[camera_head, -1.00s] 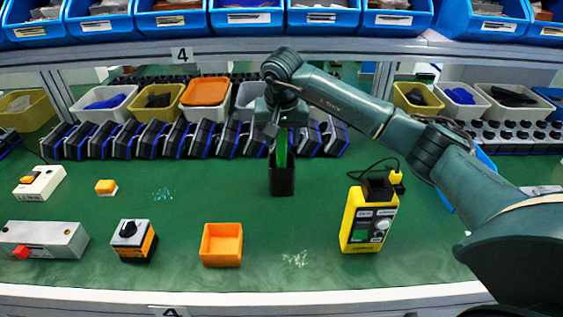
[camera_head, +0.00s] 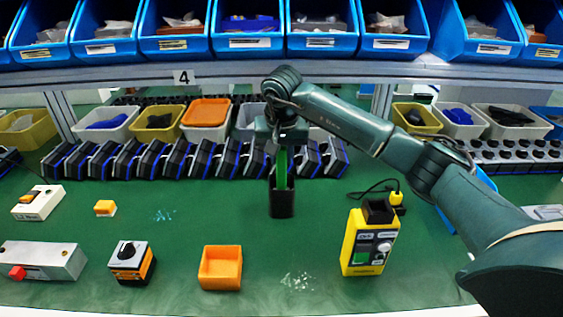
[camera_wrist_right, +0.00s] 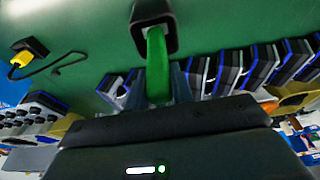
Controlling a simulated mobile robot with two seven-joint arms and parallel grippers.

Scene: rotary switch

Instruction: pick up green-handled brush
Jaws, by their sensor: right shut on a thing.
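The green-handled brush (camera_head: 282,168) stands upright in a black square holder (camera_head: 282,204) near the middle of the green table. Its lower part is hidden inside the holder. My right gripper (camera_head: 282,146) is above the holder and shut on the upper part of the green handle. In the right wrist view the green handle (camera_wrist_right: 157,65) runs from the holder (camera_wrist_right: 153,28) to between the fingers. My left gripper is not in view.
An orange open box (camera_head: 221,268), a rotary switch box (camera_head: 131,262) and a yellow device (camera_head: 369,241) stand in front. A row of black and blue units (camera_head: 195,160) stands behind. Blue bins (camera_head: 320,30) hang above. The table around the holder is clear.

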